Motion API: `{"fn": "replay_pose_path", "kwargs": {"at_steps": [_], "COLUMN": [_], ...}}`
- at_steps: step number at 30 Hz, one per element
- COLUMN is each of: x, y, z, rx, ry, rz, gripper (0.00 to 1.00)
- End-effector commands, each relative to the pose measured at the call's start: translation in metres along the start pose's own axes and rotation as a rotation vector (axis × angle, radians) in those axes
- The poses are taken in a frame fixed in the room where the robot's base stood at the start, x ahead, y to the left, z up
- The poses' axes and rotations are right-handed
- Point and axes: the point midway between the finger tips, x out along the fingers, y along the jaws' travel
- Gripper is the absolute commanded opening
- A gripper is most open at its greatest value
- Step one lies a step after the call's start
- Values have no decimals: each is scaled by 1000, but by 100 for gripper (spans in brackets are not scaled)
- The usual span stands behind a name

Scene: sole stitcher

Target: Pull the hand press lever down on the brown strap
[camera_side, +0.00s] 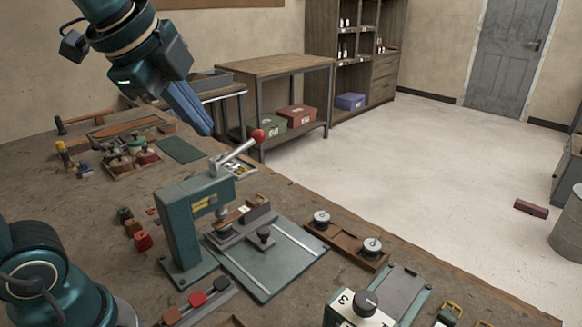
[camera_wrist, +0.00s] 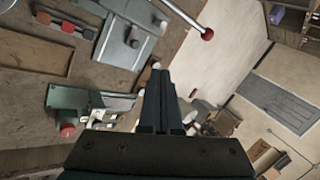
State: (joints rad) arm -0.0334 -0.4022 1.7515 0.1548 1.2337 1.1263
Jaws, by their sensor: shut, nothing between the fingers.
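The hand press (camera_side: 180,230) stands on the bench as a green frame on a plate. Its lever (camera_side: 235,152) slopes up to the right and ends in a red ball (camera_side: 258,135). The ball also shows at the top of the wrist view (camera_wrist: 207,33). A brown strap (camera_side: 231,217) lies at the press's work area, partly hidden by press parts. My gripper (camera_side: 208,130) is shut and empty, above and left of the ball and apart from it. Its fingers also show in the wrist view (camera_wrist: 158,75).
A wooden tray with two round weights (camera_side: 345,242) sits right of the press. A dial unit (camera_side: 362,308) stands at the front. Red blocks (camera_side: 142,240) lie left of the press, and jars (camera_side: 120,160) stand behind. A side table (camera_side: 280,66) is beyond the bench.

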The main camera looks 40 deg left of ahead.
Motion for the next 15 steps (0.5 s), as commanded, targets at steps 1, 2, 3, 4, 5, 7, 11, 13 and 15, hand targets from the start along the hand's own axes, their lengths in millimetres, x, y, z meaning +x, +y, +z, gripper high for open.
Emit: {"fn": "replay_pose_path", "kwargs": {"at_steps": [1, 2, 3, 4, 5, 7, 11, 13, 15], "x": [-1, -2, -2, -3, -3, -2, 4, 9, 15], "y": [-13, -20, -30, -36, -43, -59, -85, -96, -106], "z": [-1, -1, -1, -1, -1, -1, 0, 0, 0], "rx": [60, 97, 147, 183, 217, 293, 398, 432, 442], "ry": [-14, -23, -34, -43, -52, -74, -113, -130, -144], "rz": [-8, -12, -17, -21, -23, -28, -30, -28, -25], "gripper": [0, 0, 0, 0, 0, 0, 0, 0, 0]}}
